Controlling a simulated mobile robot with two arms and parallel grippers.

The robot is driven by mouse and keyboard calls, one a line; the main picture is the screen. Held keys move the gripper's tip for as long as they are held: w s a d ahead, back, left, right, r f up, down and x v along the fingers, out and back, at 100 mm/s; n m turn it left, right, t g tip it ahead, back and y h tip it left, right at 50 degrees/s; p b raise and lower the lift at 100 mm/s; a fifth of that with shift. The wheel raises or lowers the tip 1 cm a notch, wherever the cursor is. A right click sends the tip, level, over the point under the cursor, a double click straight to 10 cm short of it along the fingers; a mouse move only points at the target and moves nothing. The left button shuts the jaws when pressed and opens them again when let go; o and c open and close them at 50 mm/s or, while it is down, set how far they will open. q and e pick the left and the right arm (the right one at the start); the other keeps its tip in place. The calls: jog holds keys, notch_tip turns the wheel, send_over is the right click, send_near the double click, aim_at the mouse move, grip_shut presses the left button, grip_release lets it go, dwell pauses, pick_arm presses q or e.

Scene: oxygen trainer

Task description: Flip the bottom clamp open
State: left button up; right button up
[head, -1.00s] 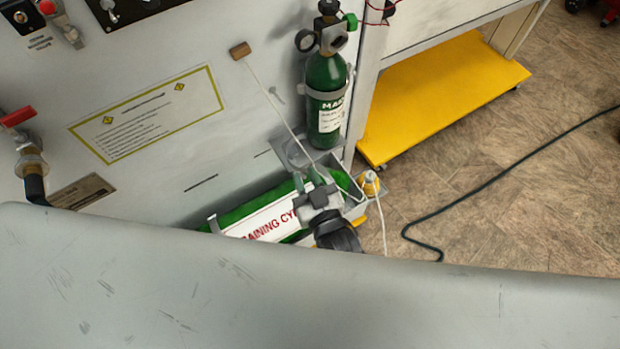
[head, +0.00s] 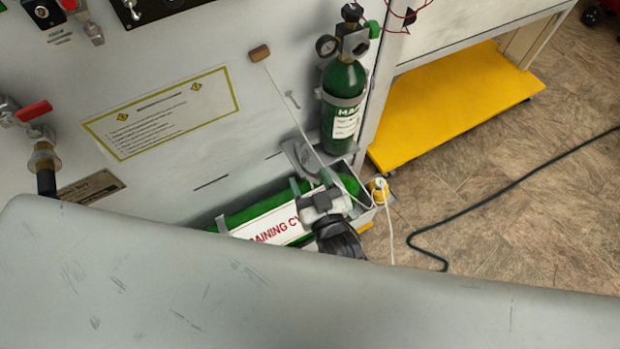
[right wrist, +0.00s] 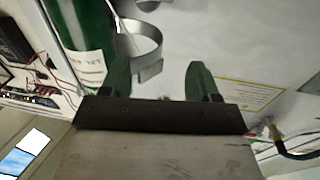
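The green upright cylinder (head: 344,82) stands against the grey panel, with a grey band around its upper body. Below it, a grey curved piece (head: 300,156), which may be the bottom clamp, sticks out near the cylinder's foot. In the right wrist view a curved metal clamp band (right wrist: 150,45) bows away from the green cylinder (right wrist: 85,35), its end free. My right gripper (head: 311,183) is below this piece, over the lying training cylinder (head: 273,212). Its green fingers (right wrist: 160,80) are apart with nothing between them. My left gripper is not in view.
A yellow shelf (head: 450,105) and a dark cable (head: 480,208) lie to the right. A red-handled valve (head: 35,111) is at the left.

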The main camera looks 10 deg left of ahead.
jog(key=shift+s+f, duration=0.1)
jog(key=v, duration=1)
jog(key=shift+s+d+b, duration=0.25)
jog(key=shift+b, duration=0.15)
jog(key=s+d+f+g+h, duration=0.2)
jog(key=d+f, duration=0.1)
jog(key=f, duration=0.5)
jog(key=s+d+f+m+g+h, duration=0.1)
jog(key=d+f+g, duration=0.15)
jog(key=f, duration=0.55)
jog(key=s+d+f+g+h, duration=0.2)
jog(key=d+f, duration=0.2)
jog(key=f, duration=0.5)
jog(key=s+d+f+m+g+h, duration=0.2)
jog(key=s+d+f+g+h, duration=0.2)
jog(key=s+d+f+g, duration=0.4)
jog(key=s+d+f, duration=0.6)
jog(key=s, duration=0.3)
jog(key=shift+s+d+f+m, duration=0.3)
jog(key=shift+d+f+m, duration=0.05)
jog(key=shift+f+m, duration=0.05)
